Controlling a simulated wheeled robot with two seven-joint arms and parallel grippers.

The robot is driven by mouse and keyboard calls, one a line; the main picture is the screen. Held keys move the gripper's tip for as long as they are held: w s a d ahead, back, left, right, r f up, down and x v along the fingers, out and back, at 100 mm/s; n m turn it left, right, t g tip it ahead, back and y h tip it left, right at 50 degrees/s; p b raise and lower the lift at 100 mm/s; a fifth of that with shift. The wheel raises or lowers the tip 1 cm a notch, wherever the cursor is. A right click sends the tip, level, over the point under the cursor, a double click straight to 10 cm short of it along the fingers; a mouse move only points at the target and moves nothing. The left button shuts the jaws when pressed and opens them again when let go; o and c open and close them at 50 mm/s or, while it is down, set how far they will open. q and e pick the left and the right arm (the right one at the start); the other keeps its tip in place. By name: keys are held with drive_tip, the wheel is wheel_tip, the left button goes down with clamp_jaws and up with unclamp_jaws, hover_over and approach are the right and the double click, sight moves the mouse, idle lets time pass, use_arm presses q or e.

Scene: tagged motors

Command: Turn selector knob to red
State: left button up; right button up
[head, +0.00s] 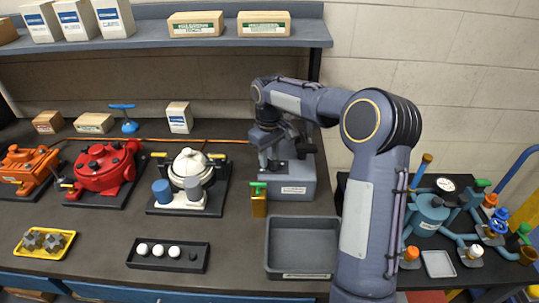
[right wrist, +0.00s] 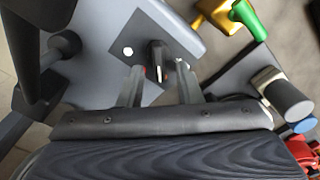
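The selector box (head: 290,188) is a grey block with a white label, at the middle back of the bench in the head view. My right gripper (head: 278,148) reaches over its top and hides much of it. In the right wrist view the box top (right wrist: 185,28) carries a dark plate (right wrist: 128,72) with a white dot. The black selector knob (right wrist: 155,55) stands on this plate. The right gripper (right wrist: 160,78) is open, its two fingers apart on either side of the knob, with gaps visible. Small red marks show near the knob's base. My left gripper is in neither view.
A gold-and-green padlock-like piece (head: 259,204) stands left of the box. An empty grey tray (head: 301,272) lies in front. A white-domed motor (head: 189,167) and a red motor (head: 104,168) stand left. A side table at right holds blue pipework (head: 428,214).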

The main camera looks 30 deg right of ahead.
clamp_jaws()
drive_tip(key=m, duration=0.4)
drive_tip(key=shift+d+r+m+p, duration=0.1)
drive_tip(key=shift+d+m+p, duration=0.25)
drive_tip(key=shift+m+p, duration=0.05)
drive_tip(key=shift+d+m, duration=0.15)
drive_tip(key=shift+m, duration=0.8)
drive_tip(key=shift+d+m, duration=0.1)
drive_tip(key=shift+m, duration=0.85)
unclamp_jaws()
